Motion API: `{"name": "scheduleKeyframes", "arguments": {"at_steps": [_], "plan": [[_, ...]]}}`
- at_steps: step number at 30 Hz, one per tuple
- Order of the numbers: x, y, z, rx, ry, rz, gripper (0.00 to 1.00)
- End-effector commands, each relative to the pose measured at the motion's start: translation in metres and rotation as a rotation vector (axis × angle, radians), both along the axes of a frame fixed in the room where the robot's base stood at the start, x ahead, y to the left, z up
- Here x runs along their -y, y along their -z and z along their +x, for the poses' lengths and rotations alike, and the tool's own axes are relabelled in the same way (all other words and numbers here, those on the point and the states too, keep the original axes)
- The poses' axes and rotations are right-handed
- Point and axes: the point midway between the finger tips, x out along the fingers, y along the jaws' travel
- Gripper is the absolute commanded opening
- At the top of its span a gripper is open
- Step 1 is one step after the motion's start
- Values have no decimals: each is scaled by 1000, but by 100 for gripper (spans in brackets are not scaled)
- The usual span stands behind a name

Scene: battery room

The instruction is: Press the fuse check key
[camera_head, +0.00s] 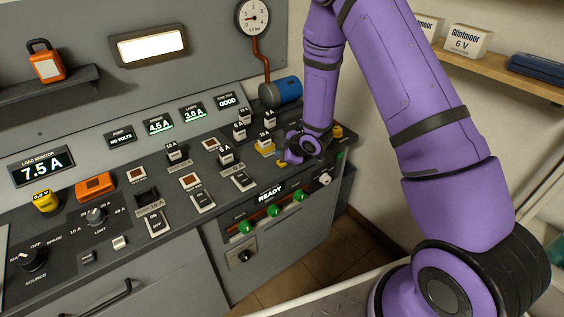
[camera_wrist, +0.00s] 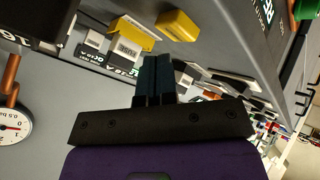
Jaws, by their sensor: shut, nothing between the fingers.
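A pale key lettered FUSE (camera_wrist: 125,48) shows in the wrist view, beside a raised yellow piece (camera_wrist: 137,34). A yellow block (camera_wrist: 178,25) sits to its right on the console. In the head view, yellow-edged parts (camera_head: 265,149) show just left of my gripper (camera_head: 290,158). My gripper is shut and empty, low over the right end of the console. In the wrist view its dark fingers (camera_wrist: 156,72) point toward the panel, just right of the FUSE key in the picture. I cannot tell whether the fingertips touch anything.
The console carries several fuses and switches left of my gripper. A gauge (camera_head: 253,17) hangs on the back panel.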

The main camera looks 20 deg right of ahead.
Motion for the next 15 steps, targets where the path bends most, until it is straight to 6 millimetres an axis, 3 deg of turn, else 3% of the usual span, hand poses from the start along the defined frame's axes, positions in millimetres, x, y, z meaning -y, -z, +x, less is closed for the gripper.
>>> {"name": "scheduleKeyframes", "arguments": {"at_steps": [5,15], "plan": [[0,-4,0,1,0,1,0],[-1,-33,0,2,-1,1,0]]}}
